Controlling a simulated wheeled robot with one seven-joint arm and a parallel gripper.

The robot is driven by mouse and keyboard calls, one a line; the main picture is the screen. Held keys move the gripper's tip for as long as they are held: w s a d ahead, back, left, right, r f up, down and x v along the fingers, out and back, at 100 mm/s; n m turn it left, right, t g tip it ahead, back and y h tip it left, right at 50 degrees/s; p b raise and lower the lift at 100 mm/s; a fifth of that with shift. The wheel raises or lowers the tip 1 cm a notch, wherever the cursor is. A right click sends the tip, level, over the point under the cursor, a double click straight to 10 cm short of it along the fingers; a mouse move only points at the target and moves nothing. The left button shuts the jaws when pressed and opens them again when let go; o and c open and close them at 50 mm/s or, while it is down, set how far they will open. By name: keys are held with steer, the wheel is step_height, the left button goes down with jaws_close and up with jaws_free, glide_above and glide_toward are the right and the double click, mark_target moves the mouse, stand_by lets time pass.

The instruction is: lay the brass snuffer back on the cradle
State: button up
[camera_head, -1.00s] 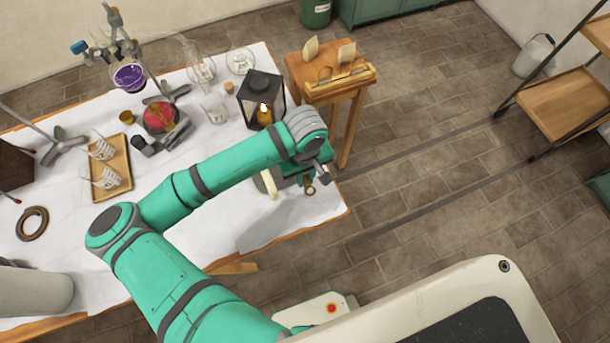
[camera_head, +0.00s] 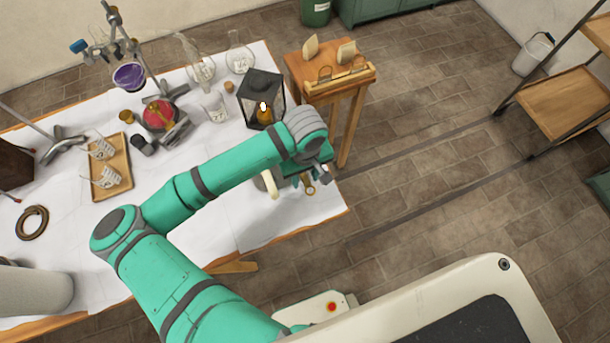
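My gripper (camera_head: 306,177) is over the right front corner of the white-covered table, pointing down. My own wrist covers most of it, and its fingertips do not show clearly. A small brass piece with a ring-shaped end (camera_head: 309,189) shows just below the gripper. It may be part of the brass snuffer, but I cannot tell whether it is held or lying on the cloth. A pale curved piece (camera_head: 271,186) shows left of the gripper, partly under my arm. I cannot make out the cradle for certain.
A black lantern (camera_head: 263,98) with a lit flame stands just behind my wrist. Glass flasks (camera_head: 240,58), a wooden tray (camera_head: 119,180) with cups and a brown ring (camera_head: 32,223) are on the table. A small wooden stand (camera_head: 298,66) adjoins its back right corner.

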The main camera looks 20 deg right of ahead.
step_height(320, 180, up, 11)
steer(key=shift+f, duration=0.15)
steer(key=shift+d, duration=0.1)
stand_by(0.3)
